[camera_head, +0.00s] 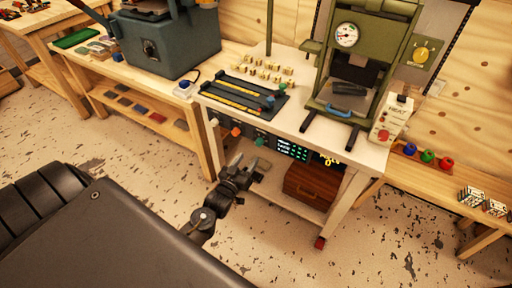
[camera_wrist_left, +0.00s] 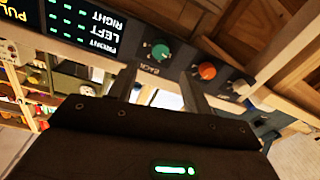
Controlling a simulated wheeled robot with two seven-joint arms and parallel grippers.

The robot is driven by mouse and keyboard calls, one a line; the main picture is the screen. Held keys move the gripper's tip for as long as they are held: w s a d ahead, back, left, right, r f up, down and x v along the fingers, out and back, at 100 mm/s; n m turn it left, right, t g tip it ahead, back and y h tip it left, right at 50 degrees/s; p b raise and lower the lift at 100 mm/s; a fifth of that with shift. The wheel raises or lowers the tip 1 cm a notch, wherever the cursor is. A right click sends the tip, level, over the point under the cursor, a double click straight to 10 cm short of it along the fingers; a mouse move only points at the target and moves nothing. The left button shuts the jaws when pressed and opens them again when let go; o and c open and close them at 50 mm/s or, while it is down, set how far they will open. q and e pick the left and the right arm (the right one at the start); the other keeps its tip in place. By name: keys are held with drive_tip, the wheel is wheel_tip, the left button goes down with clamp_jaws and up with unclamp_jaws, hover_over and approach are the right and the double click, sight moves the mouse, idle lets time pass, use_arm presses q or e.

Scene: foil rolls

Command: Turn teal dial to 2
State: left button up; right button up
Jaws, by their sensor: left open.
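The teal dial (camera_wrist_left: 160,50) is a round knob on a dark front panel, with a "BACK" label beside it. In the head view the teal dial (camera_head: 260,141) is small, beside the lit display. My left gripper (camera_head: 248,163) is in front of the panel, just below the dial, open and empty. In the left wrist view my left gripper (camera_wrist_left: 158,76) has its fingers apart, with the dial beyond and between their tips; I see no contact. The dial's number marks are too small to read. My right gripper is out of view.
An orange knob (camera_wrist_left: 207,70) and a grey knob sit along the same panel. The lit display (camera_head: 292,150) is on the dial's other side. A press (camera_head: 346,95) stands on the white table above. A brown drawer box (camera_head: 308,187) is on the lower shelf.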

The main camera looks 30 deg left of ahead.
sight(257, 145)
use_arm(q)
drive_tip(key=w, duration=0.8)
drive_tip(key=shift+a, duration=0.35)
drive_tip(key=c, duration=1)
drive_tip(key=shift+o, duration=0.2)
drive_tip(key=shift+m, duration=0.3)
drive_tip(key=m, duration=0.4)
drive_tip(key=shift+a+f+m, duration=0.1)
drive_tip(key=shift+m, duration=0.2)
drive_tip(key=shift+m+t, duration=0.3)
drive_tip(key=shift+m, duration=2)
